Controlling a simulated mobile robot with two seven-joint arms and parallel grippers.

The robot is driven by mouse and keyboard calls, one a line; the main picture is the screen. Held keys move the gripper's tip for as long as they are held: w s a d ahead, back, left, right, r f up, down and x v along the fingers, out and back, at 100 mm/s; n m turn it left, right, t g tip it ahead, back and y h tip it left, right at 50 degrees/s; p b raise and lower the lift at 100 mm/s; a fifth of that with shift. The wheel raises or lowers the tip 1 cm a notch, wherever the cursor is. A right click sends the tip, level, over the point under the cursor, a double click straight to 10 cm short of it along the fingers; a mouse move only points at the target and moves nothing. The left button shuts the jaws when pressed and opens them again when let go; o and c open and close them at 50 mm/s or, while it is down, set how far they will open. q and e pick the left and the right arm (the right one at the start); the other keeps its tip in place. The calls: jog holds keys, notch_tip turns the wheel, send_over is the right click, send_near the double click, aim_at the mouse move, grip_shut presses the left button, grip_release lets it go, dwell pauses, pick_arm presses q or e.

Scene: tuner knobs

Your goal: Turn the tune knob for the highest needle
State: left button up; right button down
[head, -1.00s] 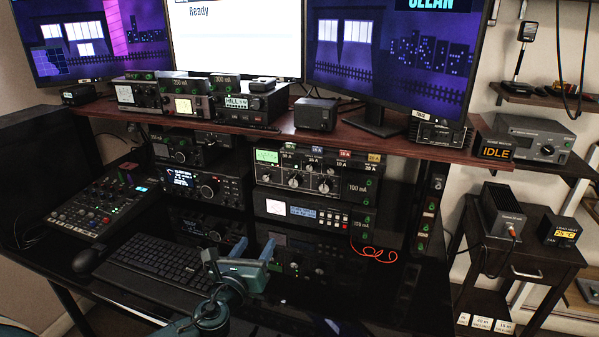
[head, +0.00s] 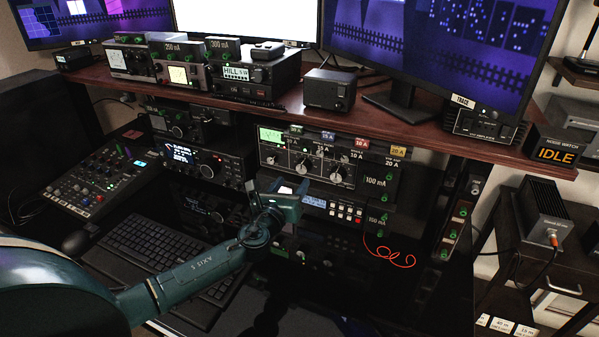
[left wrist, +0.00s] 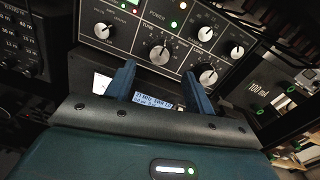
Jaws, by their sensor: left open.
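The tuner (head: 325,160) is a dark box on the shelf rack with a green-lit meter (head: 271,136) and several pale-faced knobs. The meter's needle is too small to read. In the left wrist view a large knob (left wrist: 160,50) stands beside the TUNE label, with other knobs around it. My left gripper (head: 285,200) is in front of the unit below the tuner. In the left wrist view my left gripper (left wrist: 160,86) is open and empty, its fingers below the large knob and apart from it. My right gripper is not in view.
A radio with a small display (head: 325,206) sits right under the tuner. A wooden shelf edge (head: 400,134) overhangs the rack. A red coiled cable (head: 390,256) hangs at the right. A keyboard (head: 150,255) lies on the desk. A box (head: 556,153) reads IDLE.

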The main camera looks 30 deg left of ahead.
aim_at(302, 169)
pick_arm(q)
jog(key=w, duration=0.6)
jog(key=shift+a+b, duration=0.3)
jog(key=shift+b, duration=0.05)
jog(key=c, duration=1)
jog(key=shift+r+m+p, duration=0.1)
jog(key=shift+m+p, duration=0.3)
jog(key=shift+m, duration=1.6)
jog(key=o, duration=1)
jog(key=s+d+p, duration=0.1)
jog(key=s, duration=1.2)
jog(key=shift+d+f, duration=0.15)
jog(key=shift+f, duration=0.05)
